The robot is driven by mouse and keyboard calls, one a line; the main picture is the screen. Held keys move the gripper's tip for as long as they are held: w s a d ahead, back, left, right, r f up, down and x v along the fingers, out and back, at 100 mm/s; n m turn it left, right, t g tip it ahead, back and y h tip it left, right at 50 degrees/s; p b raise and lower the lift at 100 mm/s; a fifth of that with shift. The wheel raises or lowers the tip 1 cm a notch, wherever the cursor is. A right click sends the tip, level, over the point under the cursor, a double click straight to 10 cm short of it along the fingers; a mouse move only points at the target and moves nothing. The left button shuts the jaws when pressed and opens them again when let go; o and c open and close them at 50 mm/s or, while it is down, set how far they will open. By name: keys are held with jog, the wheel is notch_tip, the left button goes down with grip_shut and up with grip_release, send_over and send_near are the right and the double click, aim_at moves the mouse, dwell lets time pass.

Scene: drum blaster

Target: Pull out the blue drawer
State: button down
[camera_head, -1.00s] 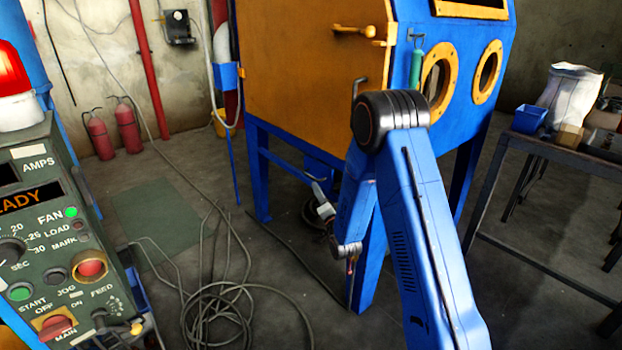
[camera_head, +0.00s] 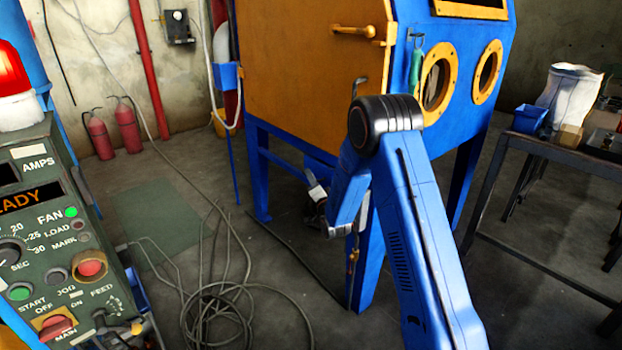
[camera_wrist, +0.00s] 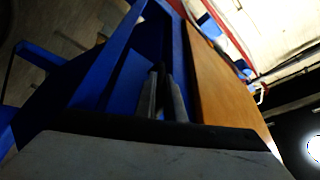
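A blue box-like part, probably the blue drawer (camera_head: 318,160), shows under the blasting cabinet in the head view, partly hidden behind my arm. In the wrist view blue panels and a recess (camera_wrist: 118,70) fill the area ahead of my gripper; I cannot tell where drawer and frame divide. My gripper (camera_wrist: 160,75) points into this blue area, its two grey fingers close together. Whether they touch or hold anything is too dark to tell. In the head view my gripper is mostly hidden behind my arm, beneath the cabinet.
The cabinet's orange door (camera_head: 310,75) is above my gripper, and a blue leg (camera_head: 365,270) stands beside my arm. Loose cables (camera_head: 225,305) lie on the floor. A control panel (camera_head: 60,240) is at left, a work table (camera_head: 560,152) at right.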

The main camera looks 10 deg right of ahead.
jog(key=s+a, duration=0.8)
jog(key=a, duration=0.6)
jog(key=shift+s+a, duration=0.15)
jog(key=shift+a, duration=0.05)
jog(key=c, duration=2.1)
grip_release()
jog(key=shift+s, duration=0.1)
jog(key=v, duration=1.7)
jog(key=shift+s+f, duration=0.1)
jog(key=shift+f, duration=0.05)
